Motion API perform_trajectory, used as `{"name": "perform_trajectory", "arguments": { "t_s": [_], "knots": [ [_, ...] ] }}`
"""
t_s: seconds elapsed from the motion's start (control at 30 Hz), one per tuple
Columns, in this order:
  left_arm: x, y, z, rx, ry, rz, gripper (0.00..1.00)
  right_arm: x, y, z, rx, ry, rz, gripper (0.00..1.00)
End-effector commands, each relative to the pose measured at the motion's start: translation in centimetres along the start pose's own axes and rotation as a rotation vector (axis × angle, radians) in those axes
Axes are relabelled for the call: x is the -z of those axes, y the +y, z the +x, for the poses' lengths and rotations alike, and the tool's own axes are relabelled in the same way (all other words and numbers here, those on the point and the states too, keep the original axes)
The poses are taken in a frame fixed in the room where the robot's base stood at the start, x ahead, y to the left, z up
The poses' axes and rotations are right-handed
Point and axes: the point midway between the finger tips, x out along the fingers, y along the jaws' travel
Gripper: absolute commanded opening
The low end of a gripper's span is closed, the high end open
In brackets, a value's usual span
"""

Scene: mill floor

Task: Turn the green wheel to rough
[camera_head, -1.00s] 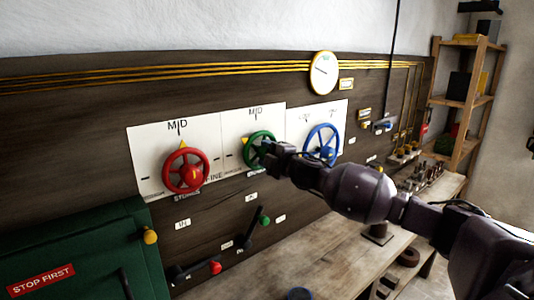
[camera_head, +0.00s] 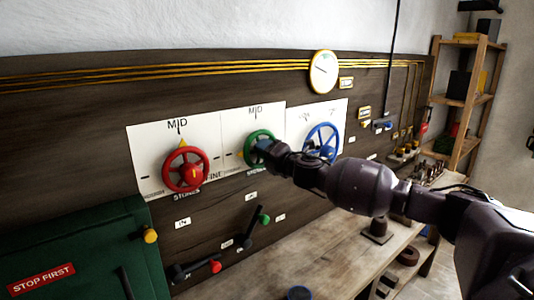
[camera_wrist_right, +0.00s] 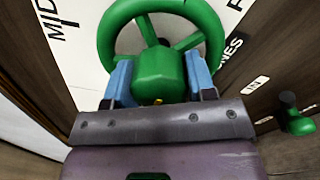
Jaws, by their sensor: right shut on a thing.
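The green wheel (camera_head: 249,141) is mounted on a white dial plate in the middle of the dark board, with MID marked above it. A small yellow pointer (camera_head: 240,154) shows at its left side. My right gripper (camera_head: 266,150) covers the wheel's right part. In the right wrist view, the blue fingers of my right gripper (camera_wrist_right: 160,80) are closed on both sides of the hub of the green wheel (camera_wrist_right: 158,66). The "rough" mark cannot be read. My left gripper is not in view.
A red wheel (camera_head: 202,167) is to the left and a blue wheel (camera_head: 332,133) to the right. Below are a green-knobbed lever (camera_head: 264,219) and a red knob (camera_head: 215,266). A green cabinet (camera_head: 80,250) stands lower left. A wooden bench (camera_head: 290,265) runs below the board.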

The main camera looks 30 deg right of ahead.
Motion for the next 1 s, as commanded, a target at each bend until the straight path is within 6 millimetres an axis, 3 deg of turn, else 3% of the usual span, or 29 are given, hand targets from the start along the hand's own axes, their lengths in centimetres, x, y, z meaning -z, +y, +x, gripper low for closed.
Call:
{"name": "perform_trajectory", "arguments": {
  "t_s": [0.47,0.5,0.63,1.0],
  "knots": [
    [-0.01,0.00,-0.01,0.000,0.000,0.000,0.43,0.08,-0.08,-0.02,0.001,0.002,-0.016,0.27],
    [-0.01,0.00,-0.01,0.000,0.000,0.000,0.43,0.08,-0.09,-0.02,0.001,0.002,-0.016,0.53],
    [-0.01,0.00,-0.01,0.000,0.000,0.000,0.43,0.06,-0.07,-0.02,0.001,0.001,-0.015,0.73],
    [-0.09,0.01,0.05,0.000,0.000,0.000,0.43,0.02,-0.09,-0.34,0.000,0.001,-0.014,0.76]
  ]
}}
